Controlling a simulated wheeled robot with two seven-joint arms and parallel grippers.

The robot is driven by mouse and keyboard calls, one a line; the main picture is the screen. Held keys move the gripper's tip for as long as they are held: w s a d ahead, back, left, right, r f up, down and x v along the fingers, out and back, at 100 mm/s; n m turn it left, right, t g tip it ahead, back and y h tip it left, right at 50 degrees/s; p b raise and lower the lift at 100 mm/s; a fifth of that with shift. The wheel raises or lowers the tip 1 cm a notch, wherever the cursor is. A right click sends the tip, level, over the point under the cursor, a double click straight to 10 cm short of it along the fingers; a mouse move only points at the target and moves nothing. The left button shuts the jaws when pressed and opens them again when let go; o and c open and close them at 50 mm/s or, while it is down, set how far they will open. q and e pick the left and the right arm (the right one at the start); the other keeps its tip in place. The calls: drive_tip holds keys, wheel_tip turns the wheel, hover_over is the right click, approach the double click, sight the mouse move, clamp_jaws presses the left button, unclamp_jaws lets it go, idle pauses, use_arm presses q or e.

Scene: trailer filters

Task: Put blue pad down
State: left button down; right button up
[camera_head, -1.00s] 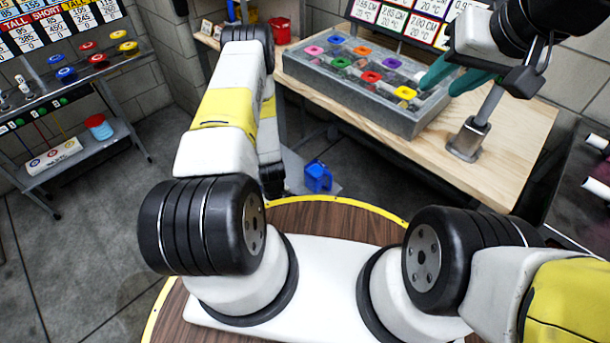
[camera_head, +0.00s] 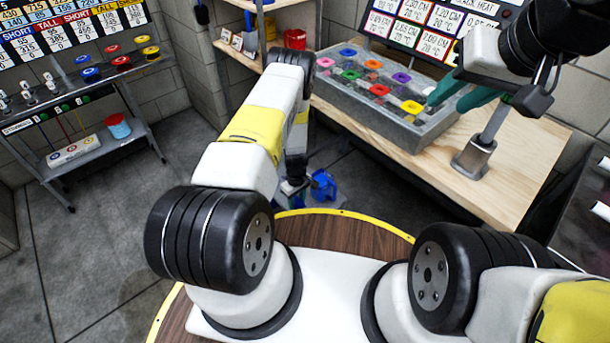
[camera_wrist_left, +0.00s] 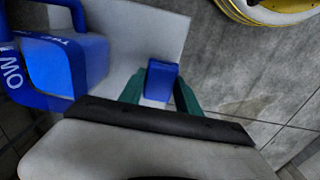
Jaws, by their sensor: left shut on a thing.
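The blue pad (camera_wrist_left: 163,80) is a small blue block between the green fingers of my left gripper (camera_wrist_left: 160,88), which is shut on it. It appears over a pale grey surface (camera_wrist_left: 135,30), but I cannot tell whether it touches. In the head view my left gripper (camera_head: 289,187) is low beyond the round wooden top, mostly hidden by my arm, with a bit of blue showing. My right gripper (camera_head: 446,104) has its teal fingers apart and empty, near the right end of the grey tray (camera_head: 425,135).
A blue container (camera_head: 322,185) with white lettering stands close to the left gripper; it also shows in the left wrist view (camera_wrist_left: 55,65). The tray of coloured pieces sits on a wooden bench (camera_head: 500,160). A metal shelf (camera_head: 85,150) is at left.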

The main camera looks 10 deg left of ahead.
sight(298, 204)
use_arm(q)
drive_tip(key=shift+w+d, duration=0.1)
drive_tip(key=shift+w, duration=0.35)
drive_tip(key=shift+f, duration=1.85)
drive_tip(key=c, duration=0.8)
unclamp_jaws()
drive_tip(key=shift+f, duration=0.1)
drive_tip(key=shift+c, duration=0.2)
